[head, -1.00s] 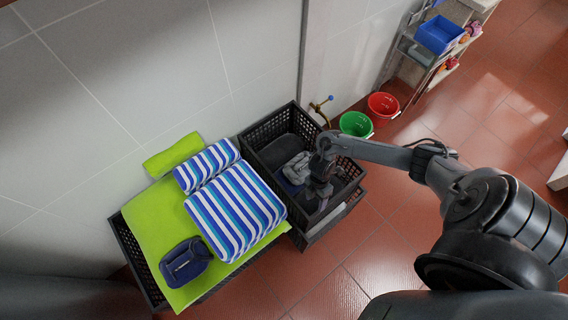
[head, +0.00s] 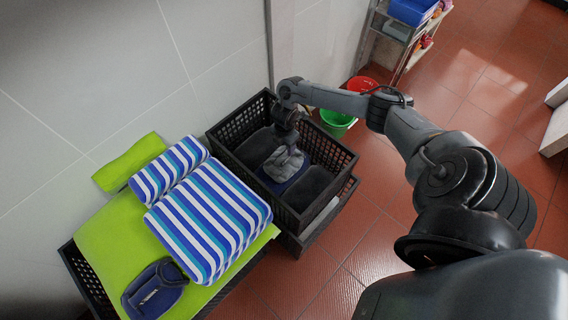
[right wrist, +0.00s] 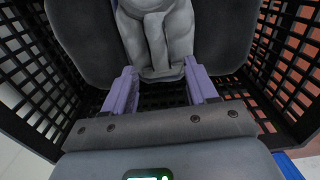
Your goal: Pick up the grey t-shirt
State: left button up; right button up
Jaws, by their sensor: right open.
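The grey t-shirt (head: 284,165) lies crumpled in a black crate (head: 318,222), on or beside a dark blue cloth. It also shows in the right wrist view (right wrist: 163,38) at the top middle. My right gripper (head: 287,135) is over the crate, at the t-shirt's far side in the head view. In the right wrist view its two purple fingers (right wrist: 160,72) are spread apart, with the t-shirt's lower edge around the gap between the tips. I cannot tell whether they touch it. My left gripper is not in view.
Dark grey cloths (head: 311,187) lie in the crate, whose lattice walls (right wrist: 287,55) stand close around the gripper. To the left are a striped cushion (head: 208,222), a green cloth (head: 105,232) and a dark blue item (head: 154,290). Red (head: 362,85) and green (head: 338,122) buckets stand behind.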

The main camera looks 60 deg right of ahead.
aim_at(284, 155)
jog(key=shift+f, duration=0.85)
jog(key=shift+f+b, duration=0.5)
jog(key=shift+b, duration=0.05)
notch_tip(284, 155, down, 4)
jog(key=shift+w+f+b, duration=0.1)
jog(key=shift+b, duration=1.1)
grip_shut()
